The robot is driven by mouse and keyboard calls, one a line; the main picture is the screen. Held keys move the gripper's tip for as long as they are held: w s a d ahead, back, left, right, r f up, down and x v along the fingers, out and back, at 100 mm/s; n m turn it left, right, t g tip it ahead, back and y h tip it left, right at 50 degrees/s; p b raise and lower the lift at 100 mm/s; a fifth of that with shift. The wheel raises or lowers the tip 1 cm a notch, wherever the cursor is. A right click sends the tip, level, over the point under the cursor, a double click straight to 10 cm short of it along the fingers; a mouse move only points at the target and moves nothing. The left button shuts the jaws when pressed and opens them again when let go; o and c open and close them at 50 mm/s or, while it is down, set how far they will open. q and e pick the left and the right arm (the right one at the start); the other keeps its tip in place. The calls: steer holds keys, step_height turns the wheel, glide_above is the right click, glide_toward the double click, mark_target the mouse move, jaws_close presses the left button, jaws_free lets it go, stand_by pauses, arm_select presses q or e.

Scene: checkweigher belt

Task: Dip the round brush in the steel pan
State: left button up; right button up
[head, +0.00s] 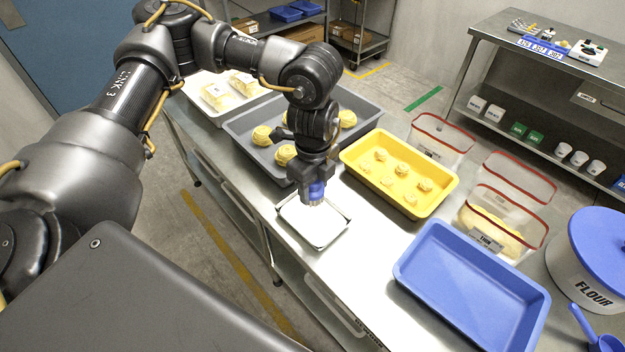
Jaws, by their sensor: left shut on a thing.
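The steel pan (333,236) is a small shallow metal tray with white contents, on the steel table near its front edge. My left gripper (314,196) points down over the far part of the pan. It is shut on the round brush (315,190), whose blue part shows between the fingers, with pale bristles below it. The bristles are at or just above the pan's contents; I cannot tell whether they touch. My right gripper is not in view.
A grey tray with yellow rolls (240,126) and a yellow tray (447,190) stand behind the pan. An empty blue tray (470,285), clear red-rimmed bins (441,135) and a flour tub (590,262) stand to the right. Bare table lies between pan and blue tray.

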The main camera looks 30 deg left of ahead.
arm_select(q)
steer(key=m+p, duration=0.1)
steer(key=m, duration=0.3)
steer(key=shift+r, duration=0.1)
steer(key=m+p, duration=0.1)
steer(key=m, duration=0.3)
steer(key=shift+p, duration=0.4)
steer(key=m, duration=0.2)
steer(key=m+p, duration=0.1)
steer(key=m, duration=0.2)
steer(key=shift+a+f+m+p, duration=0.1)
steer(key=shift+f+m+p, duration=0.15)
steer(key=shift+m+p, duration=0.15)
steer(key=m, duration=0.3)
steer(key=shift+f+p, duration=0.25)
steer(key=shift+p, duration=0.05)
steer(key=shift+f, duration=0.1)
step_height(320, 180, down, 6)
steer(key=b, duration=0.5)
steer(key=shift+b, duration=0.35)
steer(key=shift+f+b, duration=0.35)
steer(key=shift+f, duration=0.05)
steer(key=shift+s+f, duration=0.1)
